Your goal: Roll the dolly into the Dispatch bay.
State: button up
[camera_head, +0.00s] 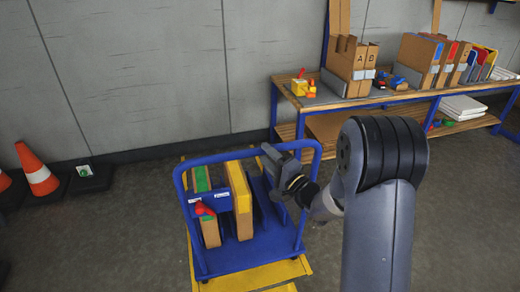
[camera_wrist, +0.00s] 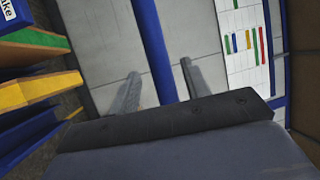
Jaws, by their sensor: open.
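The blue dolly (camera_head: 238,254) stands on the floor at the lower middle of the head view, with its tubular push handle raised. It carries upright brown, green-topped and yellow-edged pieces and a small red and green item. My gripper (camera_head: 277,168) is at the handle's upper right part. In the wrist view, my open gripper (camera_wrist: 158,76) has one finger on each side of the blue handle bar (camera_wrist: 151,40). I cannot tell whether either finger touches it. No sign that I can read marks the Dispatch bay.
Yellow floor marking (camera_head: 292,270) shows beneath and beside the dolly. An orange cone (camera_head: 37,172) stands at the left by the grey wall. A wooden workbench (camera_head: 335,98) with boxes and files stands behind at right. Grey floor is clear left of the dolly.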

jog(key=v, duration=0.5)
jog(key=shift+s+d, duration=0.25)
jog(key=shift+s, duration=0.1)
jog(key=x, duration=1.1)
jog(key=shift+w, duration=0.2)
